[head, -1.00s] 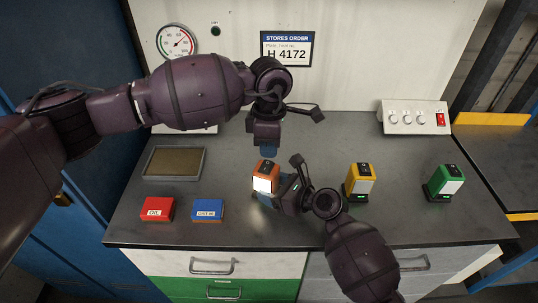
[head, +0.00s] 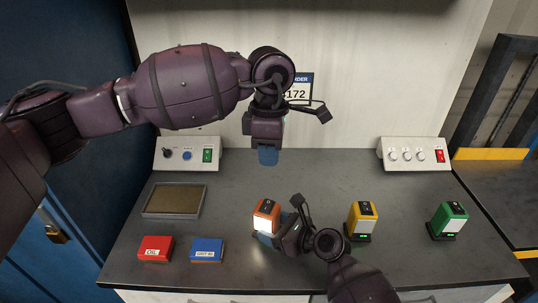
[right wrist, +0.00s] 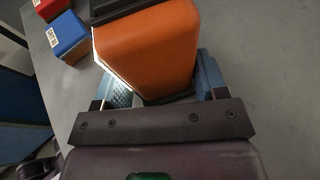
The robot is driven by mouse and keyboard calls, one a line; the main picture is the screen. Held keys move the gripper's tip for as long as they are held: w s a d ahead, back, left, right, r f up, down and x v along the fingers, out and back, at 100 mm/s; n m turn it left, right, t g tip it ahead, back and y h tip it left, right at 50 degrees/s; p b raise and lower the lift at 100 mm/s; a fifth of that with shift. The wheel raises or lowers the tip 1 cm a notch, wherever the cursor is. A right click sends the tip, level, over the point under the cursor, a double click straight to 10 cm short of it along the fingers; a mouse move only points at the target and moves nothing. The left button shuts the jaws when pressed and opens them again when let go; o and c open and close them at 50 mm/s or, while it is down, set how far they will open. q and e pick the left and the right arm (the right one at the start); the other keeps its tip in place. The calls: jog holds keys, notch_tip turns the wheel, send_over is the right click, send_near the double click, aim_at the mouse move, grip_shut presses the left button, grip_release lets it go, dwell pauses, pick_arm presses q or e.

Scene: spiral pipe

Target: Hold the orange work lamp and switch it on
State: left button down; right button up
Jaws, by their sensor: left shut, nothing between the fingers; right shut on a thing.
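The orange work lamp (head: 266,212) is near the middle of the bench, its white face glowing brightly toward the front. A dark panel with a switch is on its top. My right gripper (head: 270,238) is shut on the lamp's lower part. In the right wrist view the orange body (right wrist: 160,50) sits between the blue fingers, with light along its left edge. I cannot tell whether the lamp touches the bench. My left gripper (head: 268,157) is shut and empty, pointing down behind and above the lamp, clear of it.
A yellow lamp (head: 361,217) and a green lamp (head: 448,218) stand on dark bases to the right. A red box (head: 155,249), a blue box (head: 207,250) and a shallow tray (head: 150,213) lie left. Switch panels (head: 187,153) (head: 413,153) stand at the back.

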jog(key=shift+f, duration=0.1)
jog(key=o, duration=0.8)
